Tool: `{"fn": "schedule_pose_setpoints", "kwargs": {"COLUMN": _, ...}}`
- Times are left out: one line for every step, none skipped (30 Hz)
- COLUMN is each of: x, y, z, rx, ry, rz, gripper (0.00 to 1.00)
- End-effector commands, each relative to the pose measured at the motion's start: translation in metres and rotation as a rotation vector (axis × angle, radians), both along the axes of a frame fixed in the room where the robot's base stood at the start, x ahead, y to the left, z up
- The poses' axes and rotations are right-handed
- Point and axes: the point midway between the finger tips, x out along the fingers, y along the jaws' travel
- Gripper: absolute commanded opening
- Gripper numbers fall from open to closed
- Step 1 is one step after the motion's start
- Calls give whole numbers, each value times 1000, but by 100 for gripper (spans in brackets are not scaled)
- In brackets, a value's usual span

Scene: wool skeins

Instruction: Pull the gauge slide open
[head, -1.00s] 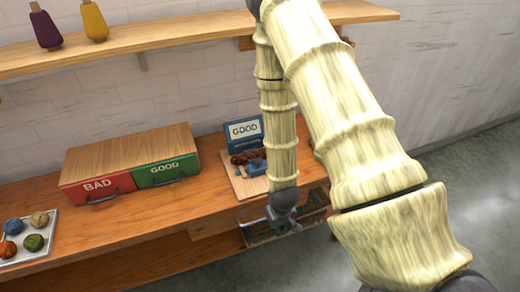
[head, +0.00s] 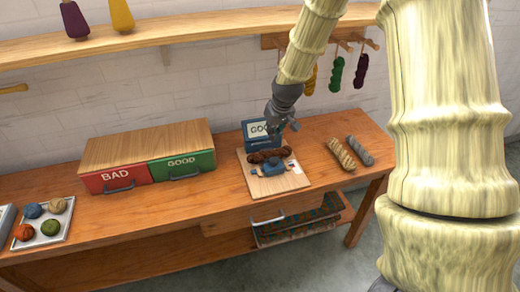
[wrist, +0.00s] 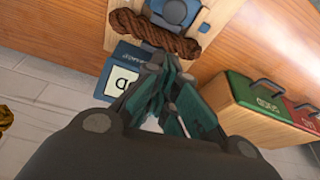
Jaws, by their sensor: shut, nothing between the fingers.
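The gauge is a light wooden board (head: 292,182) on the bench with a blue slide block (head: 272,169) on it. A dark brown twisted skein (head: 268,155) lies across the board behind the block. A blue display (head: 252,133) behind it reads GOOD, partly hidden by my gripper. My gripper (head: 289,127) is shut and empty, above and in front of the display, apart from the slide. In the wrist view the shut fingers (wrist: 160,68) show below the brown skein (wrist: 150,35), and the blue block (wrist: 175,12) is at the top edge.
Red BAD (head: 115,178) and green GOOD (head: 183,165) drawers stand left. A tray (head: 43,240) of yarn balls is further left. Two skeins, tan (head: 341,153) and grey (head: 360,150), lie right. Skeins hang from pegs behind.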

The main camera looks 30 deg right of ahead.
Motion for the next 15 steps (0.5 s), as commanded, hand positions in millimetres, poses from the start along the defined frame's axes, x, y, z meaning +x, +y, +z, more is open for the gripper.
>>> {"fn": "schedule_pose_setpoints", "kwargs": {"x": 5, "y": -2, "z": 8, "rx": -2, "ry": -7, "rz": 3, "gripper": 0}}
{"fn": "schedule_pose_setpoints", "kwargs": {"x": 7, "y": -2, "z": 12, "rx": -3, "ry": -10, "rz": 4, "gripper": 0}}
{"fn": "schedule_pose_setpoints", "kwargs": {"x": 9, "y": -3, "z": 16, "rx": -5, "ry": -12, "rz": 7, "gripper": 0}}
{"fn": "schedule_pose_setpoints", "kwargs": {"x": 11, "y": -3, "z": 18, "rx": -5, "ry": -14, "rz": 8, "gripper": 0}}
{"fn": "schedule_pose_setpoints", "kwargs": {"x": 11, "y": -4, "z": 19, "rx": -6, "ry": -14, "rz": 9, "gripper": 0}}
{"fn": "schedule_pose_setpoints", "kwargs": {"x": 12, "y": -4, "z": 20, "rx": -7, "ry": -15, "rz": 9, "gripper": 0}}
{"fn": "schedule_pose_setpoints", "kwargs": {"x": 12, "y": -4, "z": 21, "rx": -7, "ry": -15, "rz": 9, "gripper": 0}}
{"fn": "schedule_pose_setpoints", "kwargs": {"x": 12, "y": -4, "z": 21, "rx": -6, "ry": -14, "rz": 9, "gripper": 0}}
{"fn": "schedule_pose_setpoints", "kwargs": {"x": 12, "y": -4, "z": 20, "rx": -6, "ry": -14, "rz": 9, "gripper": 0}}
{"fn": "schedule_pose_setpoints", "kwargs": {"x": 12, "y": -4, "z": 20, "rx": -6, "ry": -14, "rz": 9, "gripper": 0}}
{"fn": "schedule_pose_setpoints", "kwargs": {"x": 12, "y": -4, "z": 20, "rx": -6, "ry": -14, "rz": 9, "gripper": 0}}
{"fn": "schedule_pose_setpoints", "kwargs": {"x": 12, "y": -3, "z": 20, "rx": -6, "ry": -14, "rz": 9, "gripper": 0}}
{"fn": "schedule_pose_setpoints", "kwargs": {"x": 12, "y": -3, "z": 20, "rx": -6, "ry": -14, "rz": 9, "gripper": 0}}
{"fn": "schedule_pose_setpoints", "kwargs": {"x": 12, "y": -3, "z": 20, "rx": -6, "ry": -14, "rz": 9, "gripper": 0}}
{"fn": "schedule_pose_setpoints", "kwargs": {"x": 12, "y": -3, "z": 20, "rx": -6, "ry": -14, "rz": 9, "gripper": 0}}
